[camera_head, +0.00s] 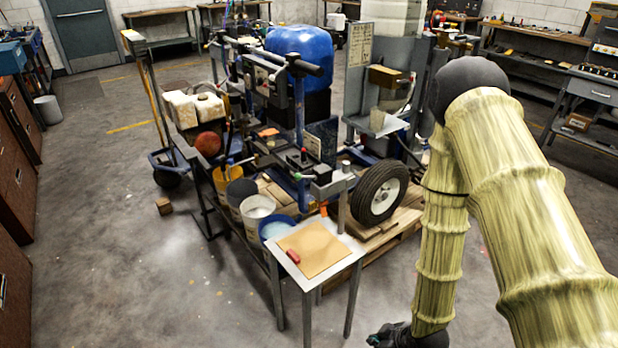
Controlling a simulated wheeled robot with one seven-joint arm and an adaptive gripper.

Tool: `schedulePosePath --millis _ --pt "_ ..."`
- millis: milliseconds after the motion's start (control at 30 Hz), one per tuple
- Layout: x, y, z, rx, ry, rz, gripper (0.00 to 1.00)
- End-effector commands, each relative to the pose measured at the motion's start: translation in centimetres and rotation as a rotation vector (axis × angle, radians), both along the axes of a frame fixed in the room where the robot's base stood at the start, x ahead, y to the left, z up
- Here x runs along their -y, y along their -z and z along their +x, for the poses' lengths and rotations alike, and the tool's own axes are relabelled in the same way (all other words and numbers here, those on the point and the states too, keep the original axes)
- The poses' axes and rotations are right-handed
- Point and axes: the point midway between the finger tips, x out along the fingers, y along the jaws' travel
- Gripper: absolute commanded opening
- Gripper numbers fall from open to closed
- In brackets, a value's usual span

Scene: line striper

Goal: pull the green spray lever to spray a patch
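The line striper stands in the middle of the camera_head view, on a wooden pallet. It has a blue tank (298,48), a dark handlebar (292,64) and a black-tyred wheel (378,194). My gripper (388,335) is at the bottom edge, right of centre, low and well apart from the striper. It is dark and partly cut off by the frame, so its fingers do not show clearly. My yellowish arm fills the right side and hides part of the floor.
A small table (348,264) with a tan board (313,249) and a red object (293,257) stands before the striper. Buckets (257,208) stand left of it. A hand truck (160,110) is further left. Cabinets line the left edge. The floor at lower left is mostly clear.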

Motion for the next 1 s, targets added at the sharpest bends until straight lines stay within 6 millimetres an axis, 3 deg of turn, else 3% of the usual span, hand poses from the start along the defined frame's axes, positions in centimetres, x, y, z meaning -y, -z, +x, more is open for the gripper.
schedulePosePath --millis 33,200,400,600,700,800,1000 --pt "-0.6 -2.6 3.4 0.104 -0.129 -0.013 0.0" --pt "-2.8 -10.9 12.0 0.451 -0.584 -0.108 0.0" --pt "-5.1 -22.3 19.0 0.876 -1.09 -0.305 0.0" --pt "-6.4 -32.3 22.3 1.241 -1.5 -0.538 0.0" --pt "-6.7 -35.6 22.8 1.362 -1.635 -0.629 0.0" --pt "-6.9 -37.6 23.1 1.44 -1.719 -0.69 0.0" --pt "-6.9 -38.6 23.1 1.483 -1.771 -0.724 0.0"
